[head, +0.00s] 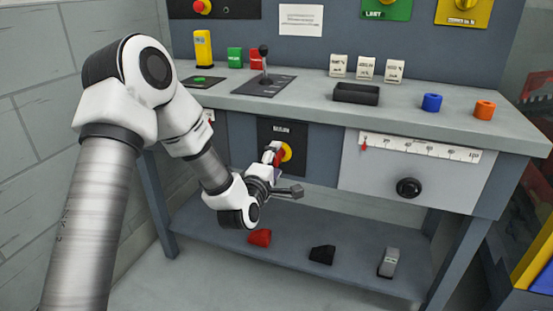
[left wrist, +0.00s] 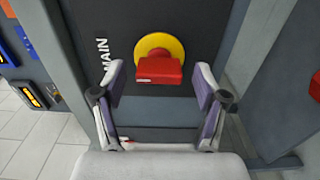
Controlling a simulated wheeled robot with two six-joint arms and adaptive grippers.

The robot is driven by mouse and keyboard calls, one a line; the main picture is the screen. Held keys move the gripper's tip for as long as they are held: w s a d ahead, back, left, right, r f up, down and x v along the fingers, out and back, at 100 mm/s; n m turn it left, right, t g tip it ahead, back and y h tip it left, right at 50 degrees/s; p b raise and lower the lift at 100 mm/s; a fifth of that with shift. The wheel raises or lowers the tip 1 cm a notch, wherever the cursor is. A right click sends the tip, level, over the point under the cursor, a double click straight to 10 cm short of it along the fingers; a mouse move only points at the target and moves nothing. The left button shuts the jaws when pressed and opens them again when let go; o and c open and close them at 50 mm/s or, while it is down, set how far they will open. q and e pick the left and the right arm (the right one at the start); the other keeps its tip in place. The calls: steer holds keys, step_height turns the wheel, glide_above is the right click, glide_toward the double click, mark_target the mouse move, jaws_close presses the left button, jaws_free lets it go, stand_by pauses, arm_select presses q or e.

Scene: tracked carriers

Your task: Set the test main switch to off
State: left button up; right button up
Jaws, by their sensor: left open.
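The main switch (head: 287,152) is a red handle on a yellow disc, set in a black panel on the bench front. In the left wrist view, the red handle (left wrist: 159,70) lies across the picture, over the lower part of the yellow disc (left wrist: 160,42). The panel reads "MAIN" beside it. My left gripper (head: 283,172) is in front of the switch and partly covers it. In the left wrist view, its open fingers (left wrist: 159,76) are on either side of the handle, with gaps showing. My right gripper is out of view.
The bench top (head: 316,105) holds a lever (head: 264,62), a black tray (head: 356,93), and blue (head: 432,102) and orange (head: 484,109) rings. A slider scale with a black knob (head: 409,187) is to the right. The lower shelf (head: 205,236) holds several small items.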

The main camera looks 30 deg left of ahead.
arm_select(q)
steer(key=v, duration=0.6)
steer(key=shift+s, duration=0.15)
